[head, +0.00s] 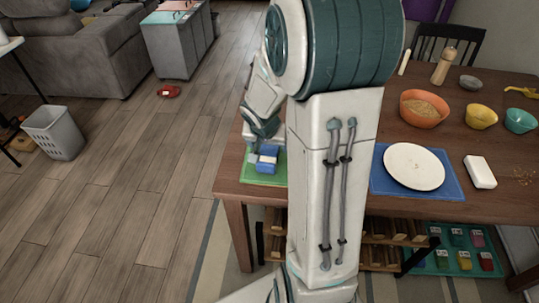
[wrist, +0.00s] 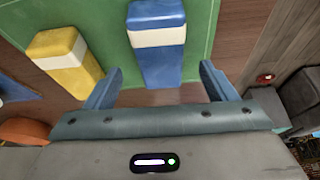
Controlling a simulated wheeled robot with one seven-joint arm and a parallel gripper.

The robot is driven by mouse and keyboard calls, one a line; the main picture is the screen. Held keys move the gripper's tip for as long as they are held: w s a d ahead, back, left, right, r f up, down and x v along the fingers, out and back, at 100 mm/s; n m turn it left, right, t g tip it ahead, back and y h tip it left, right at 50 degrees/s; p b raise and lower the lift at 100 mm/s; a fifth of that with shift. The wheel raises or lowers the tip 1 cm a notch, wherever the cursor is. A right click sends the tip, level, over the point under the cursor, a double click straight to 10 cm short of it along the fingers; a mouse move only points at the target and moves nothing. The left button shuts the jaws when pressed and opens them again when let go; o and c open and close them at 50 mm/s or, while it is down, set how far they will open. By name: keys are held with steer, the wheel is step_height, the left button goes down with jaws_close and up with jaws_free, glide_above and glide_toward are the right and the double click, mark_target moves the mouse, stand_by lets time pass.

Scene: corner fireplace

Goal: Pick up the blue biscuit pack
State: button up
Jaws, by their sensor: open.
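The blue biscuit pack (wrist: 158,66), with a white band across it, lies on a green mat (wrist: 110,22) in the wrist view. It also shows in the head view as a small blue and white block (head: 267,158) near the table's left corner. My gripper (wrist: 160,70) is open and empty. Its two fingers appear on either side of the pack's near end in the wrist view, and I cannot tell how far above it they are. In the head view my arm hides part of the mat.
A yellow pack (wrist: 68,65) with a white band lies left of the blue one. On the wooden table (head: 400,140) are a white plate (head: 414,166) on a blue mat, an orange bowl (head: 423,117), other bowls and a white block (head: 480,171). The table's left edge is close to the green mat.

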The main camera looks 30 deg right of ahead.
mark_target(269, 150)
steer(key=b+x, duration=0.1)
steer(key=x, duration=0.4)
steer(key=shift+w+f, duration=0.1)
steer(key=c, duration=1.1)
